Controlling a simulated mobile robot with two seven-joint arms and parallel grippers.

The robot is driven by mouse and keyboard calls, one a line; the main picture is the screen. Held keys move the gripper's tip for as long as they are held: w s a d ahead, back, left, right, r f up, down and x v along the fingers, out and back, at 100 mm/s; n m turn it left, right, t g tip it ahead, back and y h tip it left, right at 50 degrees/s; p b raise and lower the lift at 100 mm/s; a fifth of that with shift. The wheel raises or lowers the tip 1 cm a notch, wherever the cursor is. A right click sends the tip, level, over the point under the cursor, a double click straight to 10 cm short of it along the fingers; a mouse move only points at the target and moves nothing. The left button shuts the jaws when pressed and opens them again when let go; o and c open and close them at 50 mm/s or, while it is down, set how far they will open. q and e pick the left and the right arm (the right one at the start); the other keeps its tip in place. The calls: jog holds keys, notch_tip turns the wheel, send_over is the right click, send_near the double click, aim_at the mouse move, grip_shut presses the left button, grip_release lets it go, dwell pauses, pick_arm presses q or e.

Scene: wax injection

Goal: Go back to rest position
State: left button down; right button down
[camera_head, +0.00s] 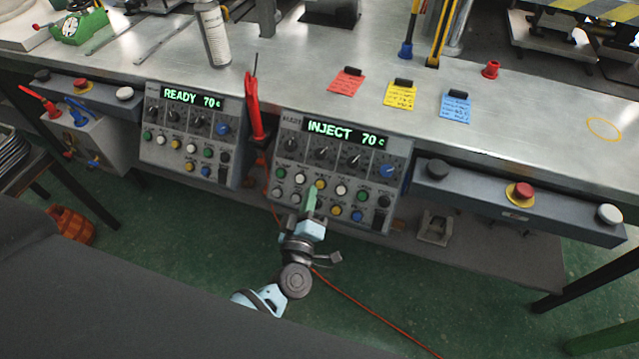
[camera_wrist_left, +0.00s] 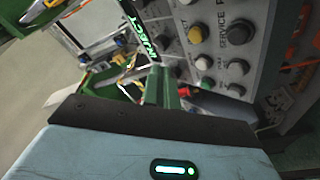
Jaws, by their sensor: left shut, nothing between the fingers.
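My left gripper (camera_head: 311,199) is in front of the right-hand control panel (camera_head: 343,167), near its lower left buttons. Its green fingers are shut with nothing between them. The panel's display reads INJECT 70 c. In the left wrist view my left gripper (camera_wrist_left: 163,88) shows beside the same panel (camera_wrist_left: 262,45), close to its round buttons. Whether the fingertips touch the panel I cannot tell. My right gripper is in neither view.
A second control panel (camera_head: 190,135) reads READY 70 c. A metal workbench (camera_head: 540,120) runs behind, with red, yellow and blue notes on it. A red emergency button (camera_head: 522,191) is at right. An orange cable (camera_head: 375,312) crosses the green floor (camera_head: 455,290).

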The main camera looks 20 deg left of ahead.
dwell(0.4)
